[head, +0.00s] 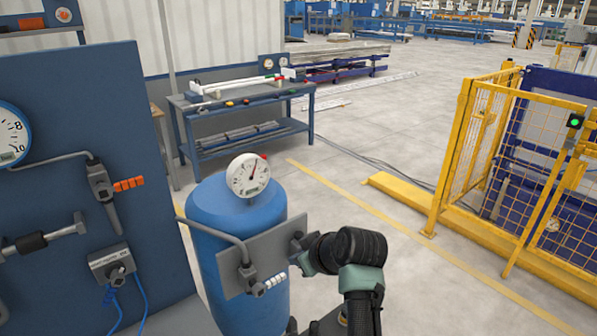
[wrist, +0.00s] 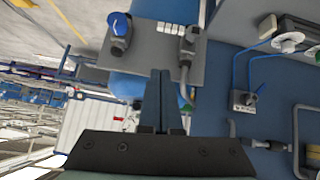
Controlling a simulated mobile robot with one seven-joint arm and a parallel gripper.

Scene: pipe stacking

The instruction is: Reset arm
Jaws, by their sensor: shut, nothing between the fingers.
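My gripper (wrist: 161,80) shows in the wrist view with its two dark fingers together and nothing between them. Its fingertips point toward a grey plate (wrist: 150,62) on a blue tank; I cannot tell the exact gap. In the head view my dark, grey-green arm rises at the lower middle, with its black wrist end beside the right edge of that plate (head: 266,250). The fingers cannot be made out there. The blue tank (head: 215,215) stands upright with a round white gauge (head: 248,176) on top.
A blue panel (head: 75,190) with gauges, valves and pipes stands at the left. A workbench (head: 240,100) with tools is behind the tank. A yellow fence (head: 470,140) stands at the right. The grey floor (head: 380,170) between bench and fence is mostly clear, with cables across it.

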